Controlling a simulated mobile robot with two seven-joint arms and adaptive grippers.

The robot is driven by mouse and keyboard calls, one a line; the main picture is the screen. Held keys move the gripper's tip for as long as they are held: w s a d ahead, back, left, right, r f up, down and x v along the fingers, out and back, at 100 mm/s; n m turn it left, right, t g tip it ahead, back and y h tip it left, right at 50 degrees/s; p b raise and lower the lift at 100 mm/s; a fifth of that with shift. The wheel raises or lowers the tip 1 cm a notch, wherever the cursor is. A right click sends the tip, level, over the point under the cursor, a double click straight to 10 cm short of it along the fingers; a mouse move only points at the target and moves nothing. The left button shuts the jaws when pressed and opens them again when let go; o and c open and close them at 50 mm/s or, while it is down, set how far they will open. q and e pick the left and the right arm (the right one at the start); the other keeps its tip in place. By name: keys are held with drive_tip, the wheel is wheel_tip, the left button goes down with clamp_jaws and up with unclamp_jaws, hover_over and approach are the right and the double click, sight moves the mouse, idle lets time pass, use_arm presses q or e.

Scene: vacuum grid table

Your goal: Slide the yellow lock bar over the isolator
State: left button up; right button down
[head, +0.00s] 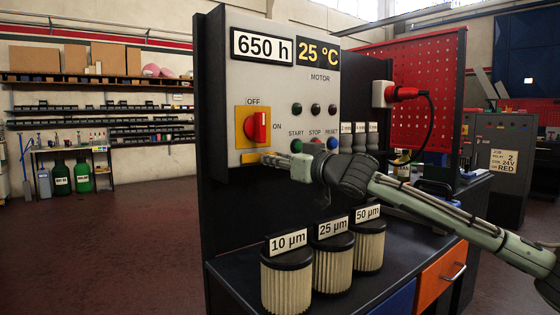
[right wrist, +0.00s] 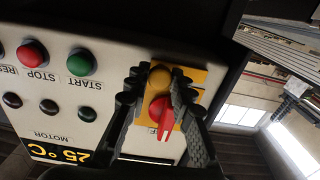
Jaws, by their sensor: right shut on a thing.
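The isolator is a red rotary knob (head: 261,127) on a yellow plate (head: 243,121) at the left of the grey panel. Its red handle stands upright, toward the OFF label. The yellow lock bar (head: 248,158) is low on the panel, below the knob and apart from it. My right gripper (head: 267,158) is at the bar's right part. In the right wrist view, which is upside down, my right gripper (right wrist: 153,92) has its fingers either side of the bar's rounded yellow end (right wrist: 160,77), shut on it. The red knob (right wrist: 161,115) shows beyond. My left gripper is out of view.
Filter cartridges (head: 286,282) stand on the bench below my arm. Floor at the left is clear.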

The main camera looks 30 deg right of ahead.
drive_tip(key=c, duration=1.3)
unclamp_jaws()
drive_tip(key=shift+d, duration=0.1)
drive_tip(key=s, duration=1.2)
drive_tip(key=shift+d, duration=0.4)
